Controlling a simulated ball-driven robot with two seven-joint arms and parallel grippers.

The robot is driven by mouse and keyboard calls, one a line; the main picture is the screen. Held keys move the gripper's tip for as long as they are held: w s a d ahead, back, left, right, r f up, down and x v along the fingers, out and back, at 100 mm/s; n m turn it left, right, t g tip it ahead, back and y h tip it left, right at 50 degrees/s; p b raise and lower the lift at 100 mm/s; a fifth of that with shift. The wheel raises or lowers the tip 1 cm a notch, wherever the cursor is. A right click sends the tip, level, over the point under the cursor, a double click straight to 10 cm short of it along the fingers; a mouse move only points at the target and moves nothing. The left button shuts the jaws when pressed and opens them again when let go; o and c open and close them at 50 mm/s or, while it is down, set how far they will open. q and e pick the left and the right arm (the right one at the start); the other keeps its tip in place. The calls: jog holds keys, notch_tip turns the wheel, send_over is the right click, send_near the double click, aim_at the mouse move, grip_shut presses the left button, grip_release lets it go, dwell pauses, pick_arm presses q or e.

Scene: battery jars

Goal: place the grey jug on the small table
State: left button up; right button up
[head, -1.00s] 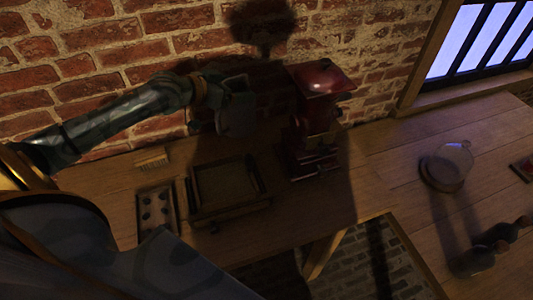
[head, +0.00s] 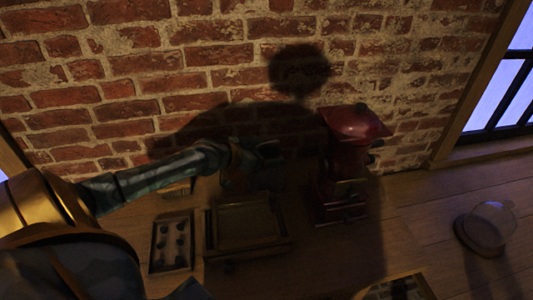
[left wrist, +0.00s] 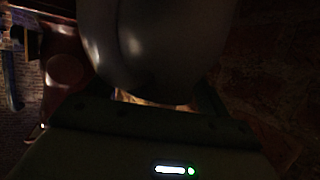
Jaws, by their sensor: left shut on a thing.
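My left gripper (head: 245,160) is at the back of the wooden table, in front of the brick wall. It is shut on the grey jug (head: 268,165), which is very dark in shadow in the head view. In the left wrist view, the jug's smooth, rounded grey side (left wrist: 150,40) fills the top middle, close against the gripper. The table top (head: 330,260) runs along the wall below the jug. Shadow hides the jug's base, so I cannot tell whether it touches the table. My right gripper is out of view.
A red grinder (head: 355,122) stands just right of the jug. A shallow wooden tray (head: 208,230) lies in front of it, with a holed dark block (head: 172,243) at its left. A glass dome on a round base (head: 486,228) stands at the right.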

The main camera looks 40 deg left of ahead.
pick_arm(q)
jog(key=o, duration=1.6)
jog(key=p+v, duration=0.4)
jog(key=v, duration=0.8)
